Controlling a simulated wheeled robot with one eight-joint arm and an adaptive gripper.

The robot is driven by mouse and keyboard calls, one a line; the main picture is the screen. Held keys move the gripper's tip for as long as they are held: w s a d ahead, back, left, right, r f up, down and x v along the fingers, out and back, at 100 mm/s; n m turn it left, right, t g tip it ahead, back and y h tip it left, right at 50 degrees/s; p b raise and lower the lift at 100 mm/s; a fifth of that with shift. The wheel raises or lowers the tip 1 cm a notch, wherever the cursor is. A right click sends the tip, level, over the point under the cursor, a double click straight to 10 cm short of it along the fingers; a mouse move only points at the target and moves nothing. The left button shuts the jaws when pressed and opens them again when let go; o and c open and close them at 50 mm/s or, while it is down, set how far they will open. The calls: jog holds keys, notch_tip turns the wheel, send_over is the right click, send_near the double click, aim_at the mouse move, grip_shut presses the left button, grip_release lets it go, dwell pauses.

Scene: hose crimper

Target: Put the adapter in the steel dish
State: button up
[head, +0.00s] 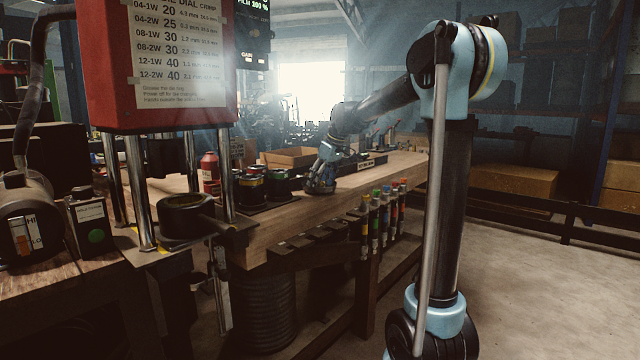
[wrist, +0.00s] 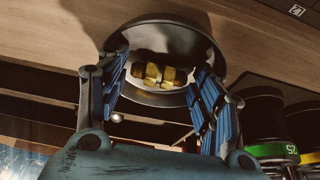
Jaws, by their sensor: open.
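The steel dish (wrist: 165,32) is a round, shiny bowl on the wooden bench top in the wrist view. The brass adapter (wrist: 160,75) shows inside the dish's outline, appearing to lie in it. My gripper (wrist: 162,68) is open, with one blue-padded finger on each side of the adapter and a gap beside it. In the head view my gripper (head: 320,182) is low over the bench; the dish and the adapter are too small and dark to make out there.
Die sets with coloured bands (head: 252,188) stand left of my gripper on the bench (head: 375,178). The red crimper (head: 180,65) stands at the near left. Coloured-capped tubes (head: 375,215) hang along the bench's front edge.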

jog(key=shift+r, duration=0.1)
jog(key=v, duration=1.2)
jog(key=s+d+f+m+h, duration=0.1)
jog(key=s+d+f+m, duration=0.2)
jog(key=s+d+f, duration=0.55)
jog(key=s+d+f+m+h, duration=0.15)
jog(key=s+d+f, duration=0.3)
jog(key=s, duration=0.65)
jog(key=s+d+f+m, duration=0.3)
jog(key=s+f, duration=0.6)
jog(key=f, duration=0.1)
jog(key=s+d+f+m+h, duration=0.1)
jog(key=s+d+f+m, duration=0.2)
jog(key=s+f, duration=0.6)
jog(key=shift+x, duration=0.9)
jog(key=shift+s+d, duration=0.1)
jog(key=shift+s, duration=0.15)
